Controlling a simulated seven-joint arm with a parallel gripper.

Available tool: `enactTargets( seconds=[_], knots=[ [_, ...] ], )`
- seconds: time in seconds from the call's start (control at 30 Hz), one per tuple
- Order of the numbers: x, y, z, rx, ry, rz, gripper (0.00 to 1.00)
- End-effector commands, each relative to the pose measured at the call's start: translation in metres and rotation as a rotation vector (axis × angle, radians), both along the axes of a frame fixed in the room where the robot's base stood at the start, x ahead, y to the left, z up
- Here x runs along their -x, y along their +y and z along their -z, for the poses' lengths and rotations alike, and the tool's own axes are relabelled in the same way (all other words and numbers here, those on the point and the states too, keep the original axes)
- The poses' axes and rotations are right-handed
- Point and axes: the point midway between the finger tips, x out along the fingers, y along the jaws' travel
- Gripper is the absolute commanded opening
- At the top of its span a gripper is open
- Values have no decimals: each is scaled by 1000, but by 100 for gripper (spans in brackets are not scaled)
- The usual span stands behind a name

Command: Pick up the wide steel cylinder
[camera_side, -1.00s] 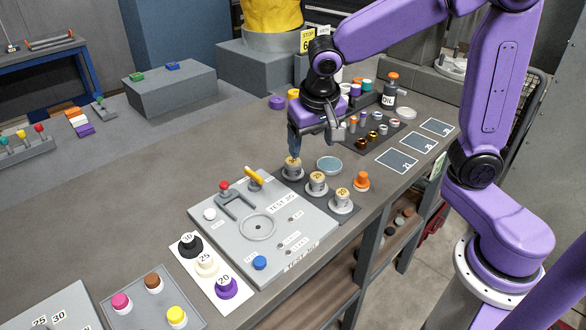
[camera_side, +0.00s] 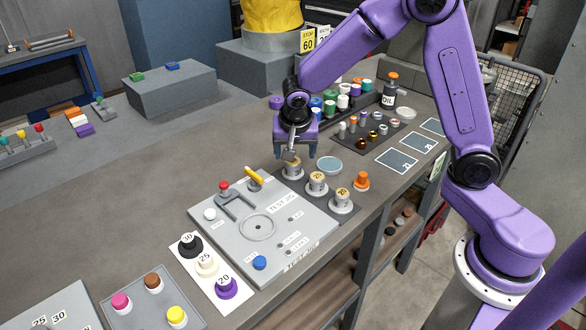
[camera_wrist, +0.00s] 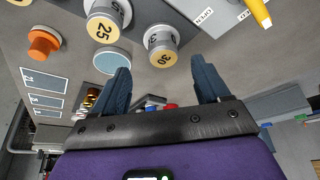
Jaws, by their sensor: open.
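Three steel cylinders with tan number tops stand in a row on dark pads beside the grey test plate. The one marked 30 (camera_wrist: 161,53) is at the far end of the row, and it also shows in the side view (camera_side: 293,172), partly covered by my gripper. The middle one, marked 25 (camera_side: 317,183), is at the upper left in the wrist view (camera_wrist: 103,27). The near one (camera_side: 342,199) is clear of my gripper. My gripper (camera_side: 296,156) is open and empty, just above the cylinder marked 30. In the wrist view its fingers (camera_wrist: 160,72) spread on either side of that cylinder's lower edge.
A blue round dish (camera_side: 329,165) and an orange knob (camera_side: 361,181) are close by on the right. The grey test plate (camera_side: 305,238) with a yellow handle (camera_side: 254,175) is at the left. Several small parts and an oil bottle (camera_side: 389,92) stand behind.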

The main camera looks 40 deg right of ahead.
Motion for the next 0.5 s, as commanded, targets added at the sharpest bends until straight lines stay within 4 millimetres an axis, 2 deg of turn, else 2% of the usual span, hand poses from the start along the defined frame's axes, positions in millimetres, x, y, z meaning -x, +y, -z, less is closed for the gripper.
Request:
enactTargets(
  seconds=[0.1, 0.37, 0.5],
  knots=[
    [-4, -4, 14, 1, 1, -1, 75],
    [-10, -8, 26, -1, -1, 0, 75],
    [-17, -14, 40, 1, 2, 2, 75]
  ],
)
